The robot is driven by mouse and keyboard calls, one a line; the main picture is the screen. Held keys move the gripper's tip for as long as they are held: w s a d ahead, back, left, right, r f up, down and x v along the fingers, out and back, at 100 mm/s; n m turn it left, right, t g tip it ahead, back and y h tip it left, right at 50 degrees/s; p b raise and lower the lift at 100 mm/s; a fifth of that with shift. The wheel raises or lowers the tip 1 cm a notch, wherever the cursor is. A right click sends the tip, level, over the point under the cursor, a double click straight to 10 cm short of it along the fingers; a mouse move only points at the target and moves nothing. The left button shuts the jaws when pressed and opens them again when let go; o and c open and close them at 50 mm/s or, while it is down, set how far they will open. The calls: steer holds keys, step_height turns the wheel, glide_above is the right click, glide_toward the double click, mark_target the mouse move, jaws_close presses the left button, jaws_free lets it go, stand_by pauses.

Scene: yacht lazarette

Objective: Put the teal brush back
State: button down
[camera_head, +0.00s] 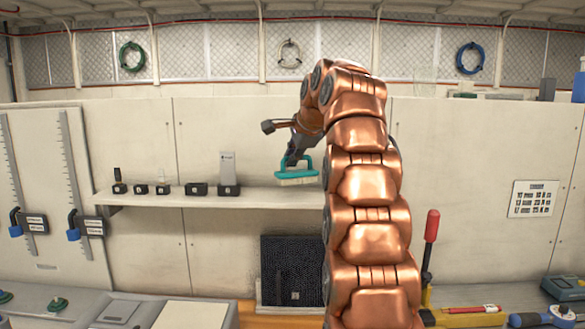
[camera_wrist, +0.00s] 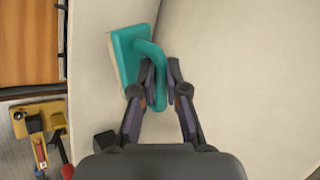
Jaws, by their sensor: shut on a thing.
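The teal brush (camera_head: 297,175) has a loop handle on top and pale bristles below. My gripper (camera_head: 292,158) is shut on its handle. In the head view the brush is level, bristles down, just above or on the right part of the wall shelf (camera_head: 262,197); I cannot tell whether it touches. In the wrist view the teal brush (camera_wrist: 130,58) hangs between and left of the fingertips, and the gripper (camera_wrist: 160,92) has its fingers around the handle. My copper arm hides the shelf's right end.
Several black holders stand along the shelf's left part, one with a tall grey block (camera_head: 228,170). A dark ribbed panel (camera_head: 288,270) stands below the shelf. A red-handled tool (camera_head: 431,228) stands upright to the right of my arm. The shelf between the grey block and brush is clear.

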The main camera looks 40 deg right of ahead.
mark_target(291, 171)
steer(key=shift+f, duration=1.7)
steer(key=c, duration=1.2)
jaws_free()
steer(key=v, duration=1.2)
steer(key=shift+a+f, duration=0.15)
